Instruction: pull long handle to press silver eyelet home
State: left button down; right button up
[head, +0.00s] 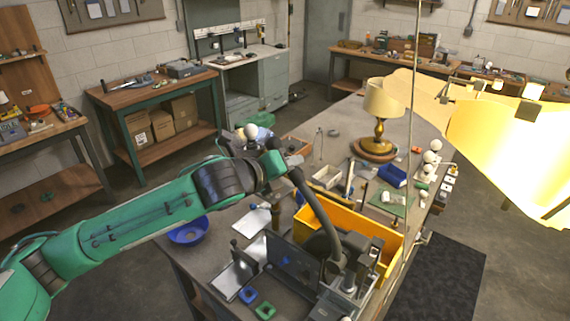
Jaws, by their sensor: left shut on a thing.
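A dark press (348,272) stands at the front of the workbench. Its long handle (318,215) rises from it and curves up and left. My left arm reaches in from the left, and my left gripper (292,162) is shut on the upper end of the long handle. The fingers are small and partly hidden by the wrist. I cannot make out the silver eyelet; the press's working area is small and partly hidden. My right gripper is not in view.
A yellow bin (315,222) stands right behind the press. A blue bowl (188,232) sits at the bench's left edge. A brass table lamp (380,105) stands farther back. A bright hanging lampshade (500,135) and its cord fill the right foreground.

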pick_arm(q)
jog(key=c, duration=1.2)
grip_release()
jog(key=shift+s+d+r, duration=0.1)
jog(key=shift+d+r, duration=0.15)
jog(key=shift+r, duration=0.1)
jog(key=shift+c, duration=0.2)
jog(key=shift+o, duration=0.4)
jog(key=shift+s+d, duration=0.1)
jog(key=shift+d, duration=0.05)
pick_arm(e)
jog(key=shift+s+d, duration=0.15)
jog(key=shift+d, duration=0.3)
pick_arm(q)
jog(key=shift+f, duration=0.15)
